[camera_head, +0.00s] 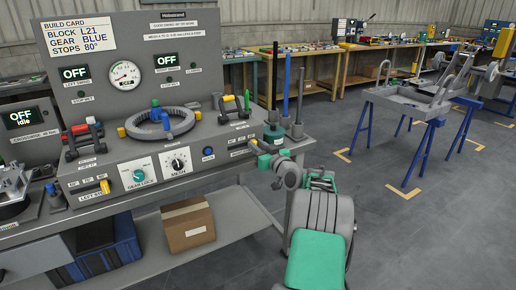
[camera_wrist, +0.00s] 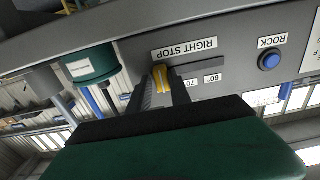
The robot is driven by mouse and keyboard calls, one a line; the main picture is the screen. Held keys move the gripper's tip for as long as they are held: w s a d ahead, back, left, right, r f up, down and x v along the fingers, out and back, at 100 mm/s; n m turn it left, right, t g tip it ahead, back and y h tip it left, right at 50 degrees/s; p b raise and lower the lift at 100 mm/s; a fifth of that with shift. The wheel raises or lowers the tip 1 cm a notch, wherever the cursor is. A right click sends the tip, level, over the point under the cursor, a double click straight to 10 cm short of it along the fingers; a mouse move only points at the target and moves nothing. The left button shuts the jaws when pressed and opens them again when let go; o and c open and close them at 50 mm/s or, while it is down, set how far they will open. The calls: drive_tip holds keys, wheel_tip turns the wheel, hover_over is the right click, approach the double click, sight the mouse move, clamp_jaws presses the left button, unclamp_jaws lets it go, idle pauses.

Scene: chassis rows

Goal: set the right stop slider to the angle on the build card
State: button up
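The build card (camera_head: 80,35) at the upper left of the head view reads BLOCK L21, GEAR BLUE, STOPS 80°. The 70 and 60° marks show to the right of the knob in the upside-down wrist view; marks at the knob are hidden by my gripper. My gripper (camera_wrist: 163,88) has its fingers on both sides of the knob and looks shut on it. In the head view my gripper (camera_head: 262,150) is at the panel's right end.
The blue ROCK button (camera_head: 208,153) is left of the slider, with the MESH dial (camera_head: 178,161) and GEAR LOCK dial (camera_head: 139,176) further left. The left stop slider (camera_head: 104,187) is at the panel's left.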

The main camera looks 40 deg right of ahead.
drive_tip(key=o, duration=0.4)
drive_tip(key=shift+c, duration=0.2)
drive_tip(key=s+a, duration=0.1)
drive_tip(key=s, duration=0.6)
drive_tip(key=shift+s, duration=0.35)
drive_tip(key=w+a+r+n+g+y+p, duration=0.15)
drive_tip(key=a+r+g+p, duration=0.3)
drive_tip(key=a, duration=0.85)
drive_tip(key=s+a+r+n+g+y+p, duration=0.1)
drive_tip(key=a+r+g+y+p, duration=0.15)
drive_tip(key=a+p, duration=0.7)
drive_tip(key=s+a+r+g+h+p, duration=0.1)
drive_tip(key=s+a+g+p, duration=0.1)
drive_tip(key=s+a, duration=0.6)
drive_tip(key=s+a+r+m+g+p, duration=0.1)
drive_tip(key=s+a+g, duration=0.4)
drive_tip(key=s, duration=1)
drive_tip(key=a+p, duration=0.1)
drive_tip(key=a, duration=0.2)
drive_tip(key=shift+s+a+r+g+h+p, duration=0.25)
drive_tip(key=shift+s+r+g+h+p, duration=0.05)
drive_tip(key=shift+s+h+p, duration=0.1)
